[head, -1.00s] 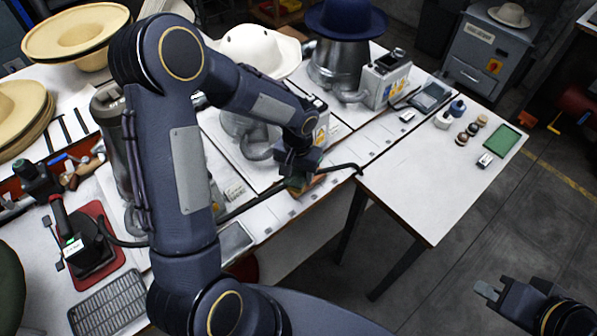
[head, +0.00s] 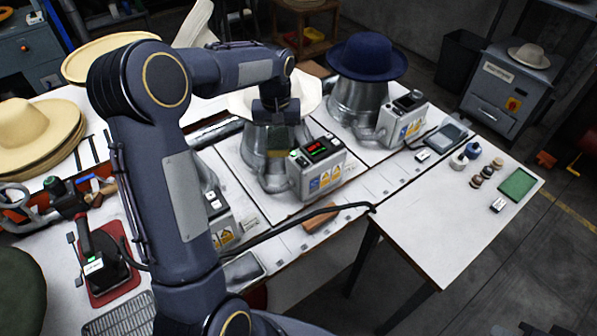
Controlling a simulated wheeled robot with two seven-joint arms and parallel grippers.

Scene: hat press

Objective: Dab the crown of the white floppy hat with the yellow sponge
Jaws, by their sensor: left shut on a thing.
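The white floppy hat (head: 306,92) sits on the middle metal hat form (head: 254,142). Its brim shows on both sides of my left wrist, and its crown is largely hidden behind my arm. My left gripper (head: 280,126) points down in front of the hat, shut on the sponge (head: 281,140), which looks dark olive in shadow. In the picture the sponge overlaps the form below the brim. I cannot tell whether it touches the hat. My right gripper (head: 512,331) is only partly in view at the bottom right edge, far from the hat.
A control box (head: 317,166) with a lit display stands just right of the middle form. A blue hat (head: 366,57) sits on the form to the right. A brown block (head: 320,217) lies near the table's front edge. The right table (head: 425,225) is mostly clear.

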